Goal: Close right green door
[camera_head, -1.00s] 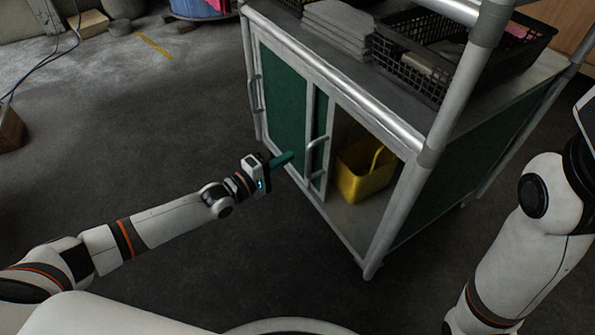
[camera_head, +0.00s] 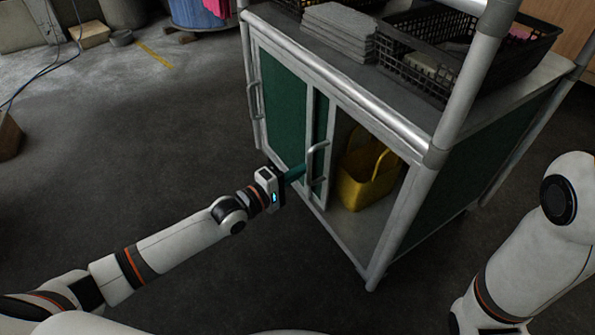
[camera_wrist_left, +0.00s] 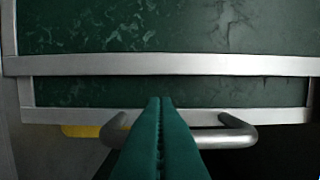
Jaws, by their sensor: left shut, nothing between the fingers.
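The right green door (camera_head: 320,128) has slid left behind the left green door (camera_head: 282,105), so the right side of the cabinet opening is uncovered. The right door's grey bar handle (camera_head: 317,162) is at its visible strip. My left gripper (camera_head: 301,170) is shut and empty, its teal fingers beside the handle on the left. In the left wrist view, the shut fingers (camera_wrist_left: 160,105) cross over the handle (camera_wrist_left: 225,138); whether they touch it I cannot tell. My right arm shows at the right edge, but its gripper is out of view.
A yellow basket (camera_head: 358,190) stands inside the open part of the cabinet. A black crate (camera_head: 420,78) and grey stacked slabs (camera_head: 338,32) sit on top. An upright metal post (camera_head: 460,100) rises at the cabinet's near corner.

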